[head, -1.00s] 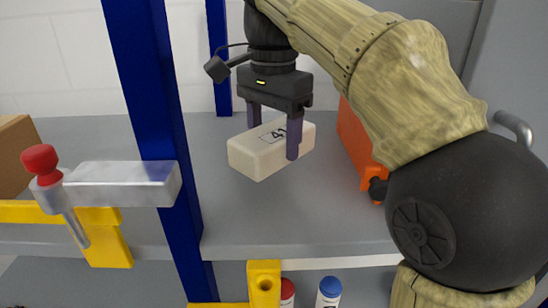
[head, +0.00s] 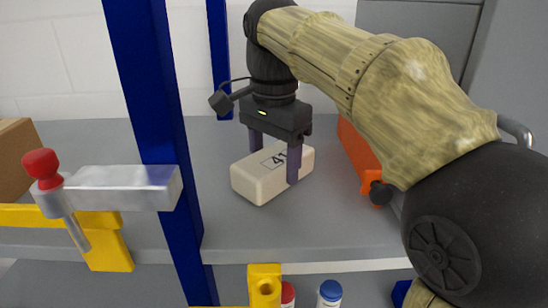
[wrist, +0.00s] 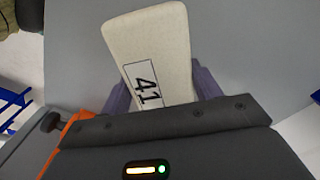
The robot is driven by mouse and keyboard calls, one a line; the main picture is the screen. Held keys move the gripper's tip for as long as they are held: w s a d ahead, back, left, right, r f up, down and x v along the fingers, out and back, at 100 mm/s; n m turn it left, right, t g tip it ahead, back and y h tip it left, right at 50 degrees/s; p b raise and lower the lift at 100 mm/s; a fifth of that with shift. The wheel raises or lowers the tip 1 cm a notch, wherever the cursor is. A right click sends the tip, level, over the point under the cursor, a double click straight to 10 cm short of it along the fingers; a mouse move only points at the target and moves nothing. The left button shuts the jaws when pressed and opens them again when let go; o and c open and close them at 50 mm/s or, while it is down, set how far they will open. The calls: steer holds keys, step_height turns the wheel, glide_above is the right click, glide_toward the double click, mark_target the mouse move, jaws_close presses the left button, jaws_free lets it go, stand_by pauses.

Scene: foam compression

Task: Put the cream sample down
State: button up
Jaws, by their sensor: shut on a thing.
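The cream sample (head: 262,183) is a pale block with rounded edges and the number 41 in a printed box on top. My gripper (head: 273,163) is shut on it, with one purple finger on each long side. In the head view it is low over the grey shelf (head: 230,228), level or nearly so; I cannot tell whether its underside touches the shelf. In the wrist view the sample (wrist: 150,52) sits between the two fingers (wrist: 163,95), its near end hidden by the gripper body.
An orange object (head: 357,155) with a black knob stands just right of the sample. A blue post (head: 160,130) rises at the left, with a red-knobbed metal clamp (head: 120,187) in front. A cardboard box (head: 14,155) is at far left. Bottles (head: 329,292) stand below the shelf.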

mark_target(274, 156)
steer(key=shift+f, duration=0.15)
steer(key=o, duration=1)
steer(key=shift+c, duration=0.2)
step_height(274, 156, up, 12)
steer(key=p, duration=0.4)
steer(key=shift+r, duration=0.2)
